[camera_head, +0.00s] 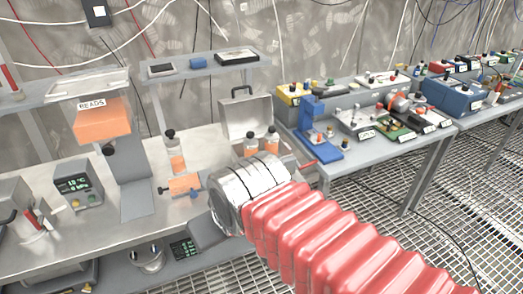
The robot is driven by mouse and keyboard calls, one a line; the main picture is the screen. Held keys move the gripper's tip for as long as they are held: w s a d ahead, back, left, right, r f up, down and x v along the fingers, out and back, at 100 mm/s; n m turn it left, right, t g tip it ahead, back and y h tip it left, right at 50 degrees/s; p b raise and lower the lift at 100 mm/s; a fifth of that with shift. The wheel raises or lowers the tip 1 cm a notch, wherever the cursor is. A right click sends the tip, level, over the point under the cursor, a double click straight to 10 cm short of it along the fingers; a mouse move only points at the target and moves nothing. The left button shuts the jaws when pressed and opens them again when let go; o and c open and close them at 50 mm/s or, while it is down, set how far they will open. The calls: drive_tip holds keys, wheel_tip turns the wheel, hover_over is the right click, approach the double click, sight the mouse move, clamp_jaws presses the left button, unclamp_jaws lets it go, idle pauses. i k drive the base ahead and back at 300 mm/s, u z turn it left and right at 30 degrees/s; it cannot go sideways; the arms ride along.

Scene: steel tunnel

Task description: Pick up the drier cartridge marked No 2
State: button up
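Several clear cylinders with orange filling and dark caps look like drier cartridges. One cartridge (176,158) stands upright on the steel bench, left of my wrist. Two more, a left one (250,147) and a right one (272,139), stand close together behind my wrist, in front of an open grey metal case (245,118). Their lower parts are partly hidden by my wrist. I cannot read any number on them, so I cannot tell which is No 2. My red bellows arm and silver wrist reach over the bench's front right; my gripper's fingers are not visible.
An orange hopper marked BEADS (100,127) stands at the left, with a display box (77,184) below it. A blue press (316,132) and other gear crowd the right bench. Bare bench (215,150) shows between.

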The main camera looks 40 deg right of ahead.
sight(271, 138)
drive_tip(key=z, duration=0.05)
drive_tip(key=i, duration=1)
drive_tip(key=u, duration=0.05)
